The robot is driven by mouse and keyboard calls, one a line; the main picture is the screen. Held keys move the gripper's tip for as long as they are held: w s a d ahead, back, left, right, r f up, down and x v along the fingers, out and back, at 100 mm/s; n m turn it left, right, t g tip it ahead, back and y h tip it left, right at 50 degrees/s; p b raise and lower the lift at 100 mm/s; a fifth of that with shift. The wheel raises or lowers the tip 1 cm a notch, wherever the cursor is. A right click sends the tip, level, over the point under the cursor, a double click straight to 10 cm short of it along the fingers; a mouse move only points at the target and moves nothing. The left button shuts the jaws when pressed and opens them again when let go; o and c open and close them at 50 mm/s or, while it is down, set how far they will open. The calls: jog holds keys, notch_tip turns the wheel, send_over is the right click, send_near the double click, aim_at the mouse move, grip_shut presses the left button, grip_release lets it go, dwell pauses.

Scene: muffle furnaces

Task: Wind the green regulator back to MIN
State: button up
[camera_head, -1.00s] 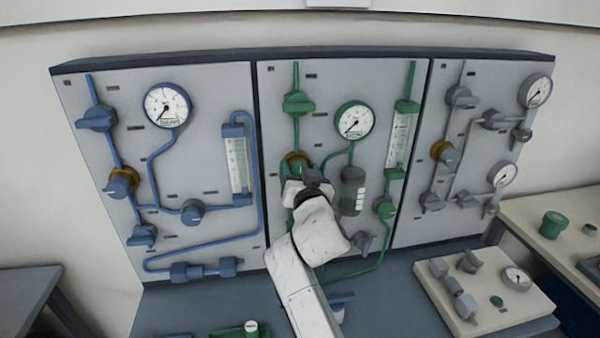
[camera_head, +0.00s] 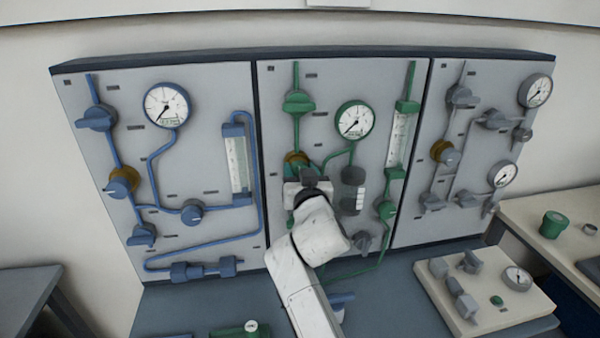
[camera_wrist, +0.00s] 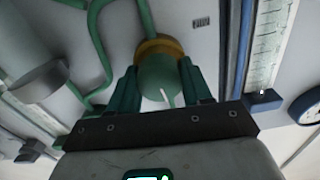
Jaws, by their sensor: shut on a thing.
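The green regulator knob (camera_wrist: 160,76) sits on a brass collar (camera_head: 297,158) on the middle panel's green pipework. In the wrist view a pale line marks the knob's face, slanting slightly. My gripper (camera_wrist: 157,87) is shut on the knob, one finger on each side. In the head view my gripper (camera_head: 305,178) and wrist hide most of the knob. No MIN marking is readable. The green gauge (camera_head: 355,119) stands up and to the right of the knob, its needle pointing to the lower left.
A green valve handle (camera_head: 298,103) is above the regulator. A dark cylinder (camera_head: 353,190) and a flowmeter (camera_head: 399,140) stand to its right. The blue panel (camera_head: 80,165) is left, the grey panel (camera_head: 415,215) right. A loose fittings board (camera_head: 480,310) lies on the bench.

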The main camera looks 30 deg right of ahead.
jog(key=n, duration=0.4)
jog(key=n+p, duration=0.1)
jog(key=n, duration=0.3)
jog(key=n+p, duration=0.1)
jog(key=n, duration=0.3)
jog(key=shift+a+n+p, duration=0.1)
jog(key=shift+n+p, duration=0.2)
jog(key=shift+p, duration=0.1)
jog(key=shift+f+n+p, duration=0.1)
jog(key=shift+n+p, duration=0.6)
jog(key=shift+n, duration=1.3)
jog(key=o, duration=1.1)
jog(key=shift+c, duration=0.2)
jog(key=b+v, duration=0.1)
jog(key=v, duration=1)
